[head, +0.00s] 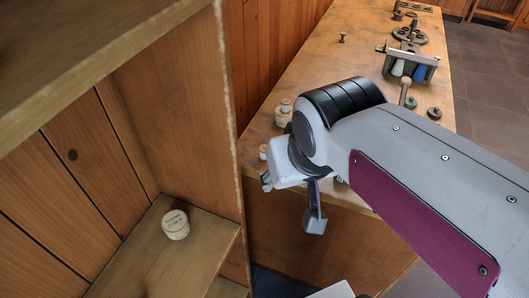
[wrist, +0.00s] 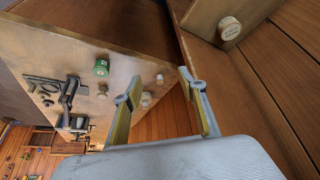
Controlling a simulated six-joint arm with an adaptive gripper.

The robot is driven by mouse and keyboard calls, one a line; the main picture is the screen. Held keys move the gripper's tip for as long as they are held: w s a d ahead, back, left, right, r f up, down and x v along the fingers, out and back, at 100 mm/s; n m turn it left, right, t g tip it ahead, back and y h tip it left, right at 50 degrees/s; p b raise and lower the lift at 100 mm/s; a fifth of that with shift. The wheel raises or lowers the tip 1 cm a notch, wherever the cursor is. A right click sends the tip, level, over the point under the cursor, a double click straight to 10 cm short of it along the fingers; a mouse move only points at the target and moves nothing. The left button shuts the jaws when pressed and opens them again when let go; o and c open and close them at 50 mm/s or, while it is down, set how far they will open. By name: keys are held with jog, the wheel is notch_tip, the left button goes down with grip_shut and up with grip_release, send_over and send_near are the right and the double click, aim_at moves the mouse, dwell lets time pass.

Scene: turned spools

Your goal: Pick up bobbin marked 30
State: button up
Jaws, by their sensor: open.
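I cannot read the number 30 on any bobbin. A pale bobbin (head: 175,224) with dark, unreadable lettering on top stands upright on the low shelf at the lower left of the head view. In the wrist view a pale bobbin (wrist: 230,30) also sits on a wooden shelf at the top right. My gripper (head: 290,205) is open and empty, in front of the bench edge, right of the shelf bobbin. Its two fingers (wrist: 160,80) are spread apart.
An upright wooden panel (head: 185,100) stands between the shelf and the bench (head: 340,60). A pale turned piece (head: 284,112) stands on the bench behind my wrist. Metal tools and a rack (head: 408,64) stand farther back. An upper shelf (head: 90,40) overhangs the low one.

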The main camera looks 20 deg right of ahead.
jog(key=w+d+f+m, duration=0.1)
jog(key=w+d+f, duration=0.1)
jog(key=w+f, duration=0.3)
jog(key=w+d+f+m+g+h, duration=0.1)
jog(key=w+f, duration=0.4)
jog(key=w, duration=0.6)
jog(key=w+d+f+m, duration=0.3)
jog(key=w+f, duration=0.3)
jog(key=w, duration=0.2)
jog(key=shift+w+d+f+h, duration=0.1)
jog(key=shift+w+d+h, duration=0.1)
jog(key=shift+w+h, duration=0.15)
jog(key=shift+w+a+f, duration=0.35)
jog(key=shift+a+f, duration=0.05)
jog(key=shift+f, duration=0.1)
jog(key=shift+g, duration=0.3)
jog(key=shift+x, duration=2.5)
jog(key=c, duration=0.9)
